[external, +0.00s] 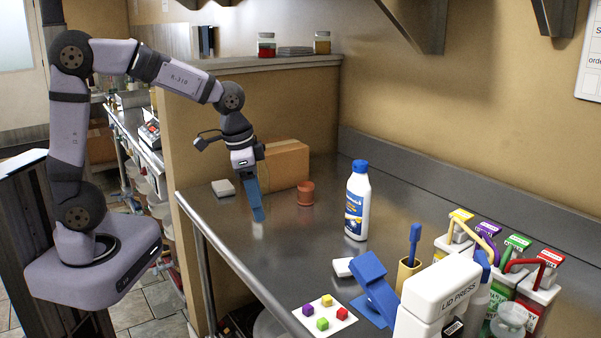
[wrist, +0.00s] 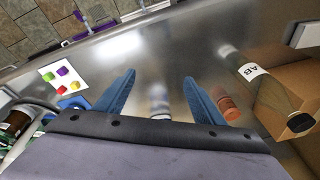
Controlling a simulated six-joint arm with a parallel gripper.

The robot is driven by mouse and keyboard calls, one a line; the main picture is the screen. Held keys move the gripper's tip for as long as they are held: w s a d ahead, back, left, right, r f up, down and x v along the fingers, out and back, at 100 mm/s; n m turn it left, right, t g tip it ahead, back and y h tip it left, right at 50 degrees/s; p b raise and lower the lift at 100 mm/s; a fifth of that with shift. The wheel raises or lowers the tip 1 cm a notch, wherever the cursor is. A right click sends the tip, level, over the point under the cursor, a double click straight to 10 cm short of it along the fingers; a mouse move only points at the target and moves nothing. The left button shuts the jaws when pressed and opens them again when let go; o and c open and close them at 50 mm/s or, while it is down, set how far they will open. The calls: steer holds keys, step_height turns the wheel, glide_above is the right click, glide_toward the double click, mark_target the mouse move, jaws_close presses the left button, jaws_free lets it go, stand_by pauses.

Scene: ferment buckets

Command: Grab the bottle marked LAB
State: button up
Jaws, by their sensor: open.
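The bottle is hidden in the external view, where the box (external: 286,163) shows. My gripper (external: 257,214) is open and empty above the steel counter, in front of the box. In the wrist view its blue fingers (wrist: 158,78) are spread apart, left of the labelled bottle and not touching it.
A terracotta cup (external: 305,193) stands right of my gripper, and a white bottle with a blue cap (external: 356,208) stands farther right. A blue stand (external: 374,285), a lid press (external: 440,290) and several labelled containers crowd the right front.

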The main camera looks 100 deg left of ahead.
steer(key=s+a+r+n+y+b, duration=0.15)
steer(key=s+a, duration=0.25)
steer(key=a, duration=0.5)
steer(key=s+a+n+y+b, duration=0.1)
steer(key=s+a+b, duration=0.2)
steer(key=a, duration=0.5)
step_height(320, 180, up, 4)
steer(key=t+h+p, duration=0.1)
steer(key=h+p, duration=0.1)
steer(key=p, duration=0.3)
glide_above(265, 164)
steer(key=s, duration=0.3)
steer(key=shift+s+d+f+m, duration=0.1)
steer(key=shift+s+d+m, duration=0.05)
steer(key=shift+d+m, duration=0.15)
steer(key=shift+w+a+r+t, duration=0.25)
steer(key=shift+a+r+t, duration=0.1)
steer(key=shift+t, duration=0.15)
steer(key=shift+p+x, duration=0.3)
steer(key=shift+x, duration=0.9)
steer(key=shift+p+x, duration=0.95)
steer(key=shift+x, duration=1.65)
steer(key=shift+s+d, duration=0.1)
steer(key=shift+d, duration=0.05)
jaws_close()
